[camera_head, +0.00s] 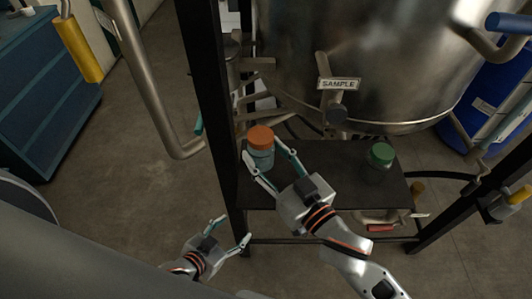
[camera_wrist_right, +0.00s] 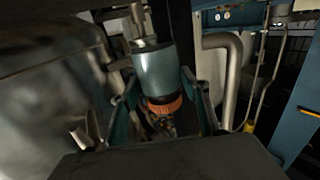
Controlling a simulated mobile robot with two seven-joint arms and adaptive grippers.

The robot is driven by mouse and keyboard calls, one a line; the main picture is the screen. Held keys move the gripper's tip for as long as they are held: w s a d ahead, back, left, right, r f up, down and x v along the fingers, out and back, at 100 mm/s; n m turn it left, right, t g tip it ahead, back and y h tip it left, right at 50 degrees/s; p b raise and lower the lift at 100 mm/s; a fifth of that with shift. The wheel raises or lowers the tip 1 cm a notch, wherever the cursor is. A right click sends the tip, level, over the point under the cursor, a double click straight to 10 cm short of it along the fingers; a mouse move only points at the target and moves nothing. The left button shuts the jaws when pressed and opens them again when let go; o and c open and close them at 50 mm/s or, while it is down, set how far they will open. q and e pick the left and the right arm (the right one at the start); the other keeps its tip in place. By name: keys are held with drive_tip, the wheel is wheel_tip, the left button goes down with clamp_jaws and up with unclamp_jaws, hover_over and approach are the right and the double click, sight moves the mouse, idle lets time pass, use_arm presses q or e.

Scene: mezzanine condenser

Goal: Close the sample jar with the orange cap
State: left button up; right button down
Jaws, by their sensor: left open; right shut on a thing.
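The sample jar (camera_head: 262,159) is a bluish translucent jar at the left end of the dark shelf. The orange cap (camera_head: 260,135) is on its top; I cannot tell how tightly it sits. My right gripper (camera_head: 262,150) is shut on the jar body, a finger on either side just below the cap. In the right wrist view the jar (camera_wrist_right: 153,68) appears upside down, with the orange cap (camera_wrist_right: 162,105) low between the fingers. I cannot tell whether the jar rests on the shelf. My left gripper (camera_head: 230,230) is open and empty, below and left of the jar.
A second jar with a green cap (camera_head: 380,155) stands on the right of the dark shelf (camera_head: 325,160). A steel tank (camera_head: 370,70) with a SAMPLE label and an outlet stands behind. A black post (camera_head: 208,90) rises left of the jar. Shelf between the jars looks clear.

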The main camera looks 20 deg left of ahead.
drive_tip(key=w, duration=0.1)
drive_tip(key=w+a, duration=0.1)
drive_tip(key=w, duration=0.3)
drive_tip(key=shift+a+r, duration=0.15)
drive_tip(key=shift+a, duration=0.1)
wheel_tip(320, 180, down, 3)
drive_tip(key=shift+f, duration=0.15)
drive_tip(key=shift+s, duration=0.1)
wheel_tip(320, 180, down, 3)
drive_tip(key=shift+f+b, duration=0.15)
drive_tip(key=shift+b, duration=0.4)
drive_tip(key=shift+w+f, duration=0.2)
drive_tip(key=shift+f, duration=0.1)
